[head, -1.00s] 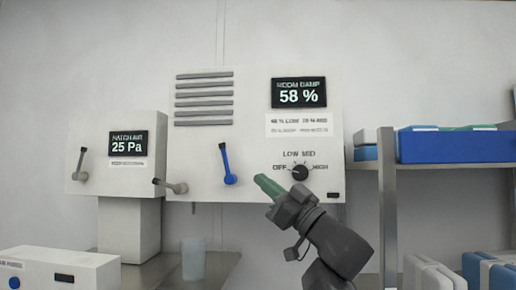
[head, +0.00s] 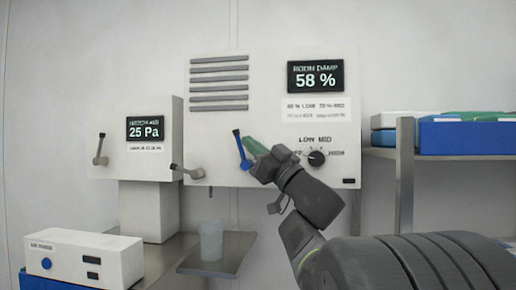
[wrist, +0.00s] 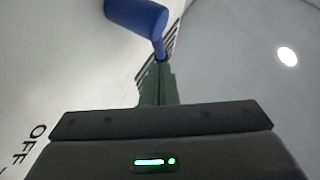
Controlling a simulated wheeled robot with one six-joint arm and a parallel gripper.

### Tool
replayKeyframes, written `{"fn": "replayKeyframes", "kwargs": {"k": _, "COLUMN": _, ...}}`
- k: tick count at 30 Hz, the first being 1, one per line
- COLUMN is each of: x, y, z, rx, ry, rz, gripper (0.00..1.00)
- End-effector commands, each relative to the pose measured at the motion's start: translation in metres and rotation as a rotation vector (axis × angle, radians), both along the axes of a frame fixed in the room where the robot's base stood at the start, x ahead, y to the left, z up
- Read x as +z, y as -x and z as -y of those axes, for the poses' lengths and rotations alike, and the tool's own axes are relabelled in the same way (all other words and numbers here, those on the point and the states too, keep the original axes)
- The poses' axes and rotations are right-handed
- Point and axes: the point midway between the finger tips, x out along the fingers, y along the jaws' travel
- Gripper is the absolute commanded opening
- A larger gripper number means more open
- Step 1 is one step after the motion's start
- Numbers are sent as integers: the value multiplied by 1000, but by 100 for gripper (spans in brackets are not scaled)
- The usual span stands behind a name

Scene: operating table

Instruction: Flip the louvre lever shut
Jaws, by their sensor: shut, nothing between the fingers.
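A blue lever (head: 242,152) with a dark tip is mounted on the white wall panel, below and right of the grey louvre slats (head: 219,84). It stands nearly upright, leaning slightly left, with its pivot at the bottom. My gripper (head: 252,147) has its green fingers shut and empty, just right of the lever. In the wrist view the blue lever (wrist: 140,15) shows at the top, beyond the finger ends (wrist: 158,78). I cannot tell whether they touch it. No label for the lever is readable.
A dial (head: 316,157) sits right of my fingers on the panel. A grey lever (head: 188,172) juts from the panel's lower left; another grey lever (head: 100,150) is on the smaller box. A cup (head: 211,240) stands below. A shelf (head: 385,153) with trays is at right.

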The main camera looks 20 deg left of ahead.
Motion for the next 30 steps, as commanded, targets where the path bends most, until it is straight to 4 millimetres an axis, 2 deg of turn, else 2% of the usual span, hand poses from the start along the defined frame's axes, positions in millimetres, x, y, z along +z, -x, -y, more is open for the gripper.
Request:
{"fn": "replayKeyframes", "kwargs": {"k": 5, "x": 0, "y": 0, "z": -2, "rx": 1, "ry": 0, "rz": 0, "gripper": 0}}
{"fn": "replayKeyframes", "kwargs": {"k": 11, "x": 3, "y": 5, "z": -15, "rx": 2, "ry": -2, "rz": 1, "gripper": 0}}
{"fn": "replayKeyframes", "kwargs": {"k": 30, "x": 4, "y": 4, "z": -15, "rx": 0, "ry": 0, "rz": 0, "gripper": 0}}
